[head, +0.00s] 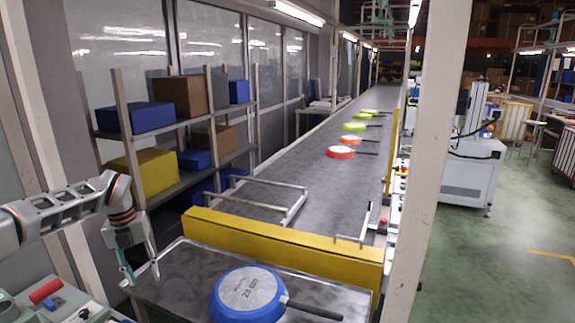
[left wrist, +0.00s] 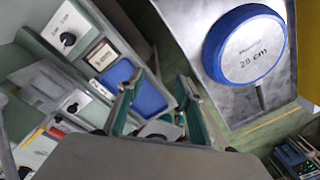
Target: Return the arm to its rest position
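My left gripper (head: 140,272) hangs at the left edge of the near metal table, fingers pointing down. Its two fingers are spread apart with nothing between them. In the left wrist view the gripper (left wrist: 158,100) also shows open and empty, with a control panel below it. A blue-rimmed pan (head: 248,295) marked 28 cm lies upside down on the near table, to the right of the gripper and apart from it. The pan also shows in the left wrist view (left wrist: 245,48). My right gripper is not in view.
A yellow barrier (head: 280,250) separates the near table from the long conveyor (head: 300,160). A red pan (head: 340,152) and green pans lie farther along the belt. A shelf with boxes (head: 150,172) stands at left. A white post (head: 430,160) rises at right.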

